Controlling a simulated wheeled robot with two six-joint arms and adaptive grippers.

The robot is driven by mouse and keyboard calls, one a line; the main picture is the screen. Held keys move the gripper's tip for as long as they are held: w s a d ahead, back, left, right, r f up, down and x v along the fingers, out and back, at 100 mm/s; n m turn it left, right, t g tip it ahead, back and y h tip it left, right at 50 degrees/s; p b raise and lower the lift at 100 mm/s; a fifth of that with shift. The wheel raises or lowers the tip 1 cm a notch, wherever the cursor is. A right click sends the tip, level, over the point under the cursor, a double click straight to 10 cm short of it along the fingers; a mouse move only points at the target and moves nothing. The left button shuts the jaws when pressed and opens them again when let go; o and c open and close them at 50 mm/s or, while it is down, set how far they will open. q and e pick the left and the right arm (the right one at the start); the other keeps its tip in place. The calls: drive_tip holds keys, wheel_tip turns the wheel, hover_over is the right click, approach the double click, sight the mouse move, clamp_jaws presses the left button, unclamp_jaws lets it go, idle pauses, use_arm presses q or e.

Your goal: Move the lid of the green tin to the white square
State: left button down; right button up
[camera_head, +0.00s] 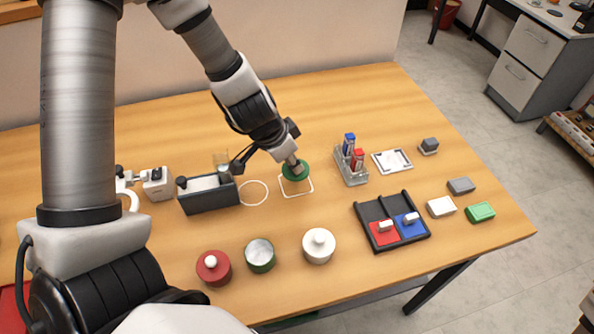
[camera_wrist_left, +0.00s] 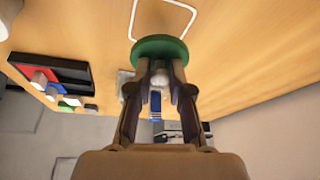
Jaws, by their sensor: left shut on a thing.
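The green lid (camera_head: 296,172) is held by its light knob in my left gripper (camera_head: 292,162), which is shut on it. In the head view the lid overlaps the white square outline (camera_head: 297,192) on the table. In the left wrist view the lid (camera_wrist_left: 160,50) hangs at the fingertips (camera_wrist_left: 160,78), and the white square outline (camera_wrist_left: 165,8) shows beyond it. I cannot tell for sure whether the lid touches the table. The green tin (camera_head: 260,256) stands without a lid near the front of the table, between two lidded tins. My right gripper is not in view.
A white circle outline (camera_head: 253,193) and a dark bin (camera_head: 207,194) lie left of the square. A rack with blue and red bottles (camera_head: 351,165) stands to its right. A red tin (camera_head: 214,267), a white tin (camera_head: 319,245) and a dark divided tray (camera_head: 391,222) are nearer the front.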

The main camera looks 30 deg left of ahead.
sight(291, 171)
use_arm(q)
wheel_tip(291, 171, down, 5)
drive_tip(key=b, duration=0.3)
drive_tip(key=shift+w, duration=0.1)
drive_tip(key=shift+r, duration=0.15)
drive_tip(key=c, duration=1.1)
unclamp_jaws()
drive_tip(key=shift+f, duration=0.2)
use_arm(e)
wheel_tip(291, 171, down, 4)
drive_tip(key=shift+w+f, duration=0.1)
use_arm(q)
drive_tip(key=shift+r, duration=0.3)
drive_tip(key=p+v, duration=1.1)
drive_tip(key=v, duration=0.1)
drive_tip(key=shift+f, duration=0.1)
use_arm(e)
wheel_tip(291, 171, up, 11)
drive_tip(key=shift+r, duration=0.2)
